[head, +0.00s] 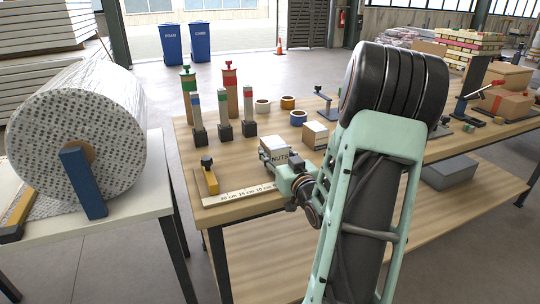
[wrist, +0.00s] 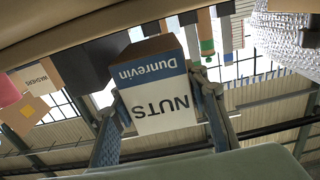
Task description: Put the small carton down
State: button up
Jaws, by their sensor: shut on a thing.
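A small white carton (head: 276,147) with a blue band and the word NUTS is held in my gripper (head: 282,163) over the front left part of the wooden workbench (head: 225,158). In the wrist view the carton (wrist: 160,105) appears upside down between the two fingers of my gripper (wrist: 160,92), which are shut on its sides. Its brown end also shows there. I cannot tell whether the carton's underside touches the bench. My arm hides part of the bench behind and right of it.
A second small carton (head: 315,135) stands close by on the right. A marked ruler strip (head: 239,195) lies along the front edge. A large roll (head: 75,130) stands left.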

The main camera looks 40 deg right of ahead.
jog(key=shift+f, duration=0.5)
jog(key=shift+w+r, duration=0.1)
jog(key=shift+f+b, duration=0.45)
jog(key=shift+b, duration=0.1)
jog(key=shift+f, duration=0.1)
